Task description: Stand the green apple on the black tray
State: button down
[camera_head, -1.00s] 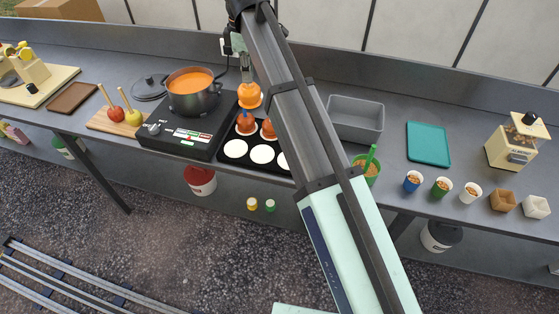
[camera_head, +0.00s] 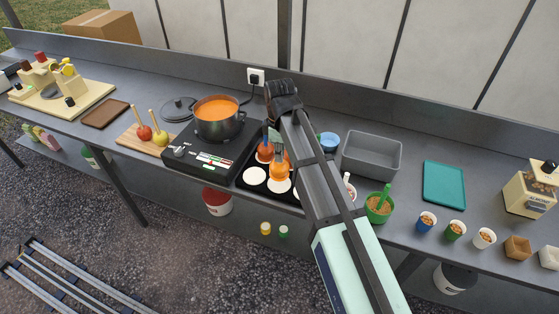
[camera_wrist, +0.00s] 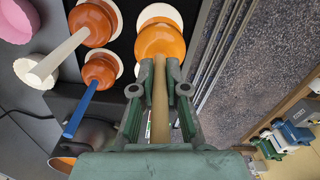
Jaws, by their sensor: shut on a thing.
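My gripper (camera_wrist: 160,90) is shut on the wooden stick (camera_wrist: 160,115) of a bright orange, coated apple (camera_wrist: 160,41), which hangs at the stick's far end in the wrist view. No green skin shows on it. In the head view this apple (camera_head: 280,168) is low over the front part of the black tray (camera_head: 243,181), by a white disc (camera_head: 279,186). I cannot tell whether it touches the disc. Two darker coated apples, one with a white stick (camera_wrist: 60,55) and one with a blue stick (camera_wrist: 82,110), stand on discs beside it. My arm hides part of the tray.
A hotplate (camera_head: 188,160) bears a pot (camera_head: 216,130) of orange liquid, left of the tray. A wooden board (camera_head: 132,141) holds a red apple (camera_head: 144,132) and a yellow-green apple (camera_head: 160,138), both on sticks. A grey bin (camera_head: 372,160) and green cup (camera_head: 380,210) are to the right.

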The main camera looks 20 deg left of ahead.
aim_at(279, 164)
jog(key=shift+f+p, duration=0.6)
jog(key=shift+f, duration=1.85)
jog(key=shift+f, duration=0.1)
jog(key=shift+f, duration=0.1)
jog(key=c, duration=1.2)
grip_release()
notch_tip(279, 164, up, 12)
jog(key=b, duration=0.3)
jog(key=shift+r, duration=0.25)
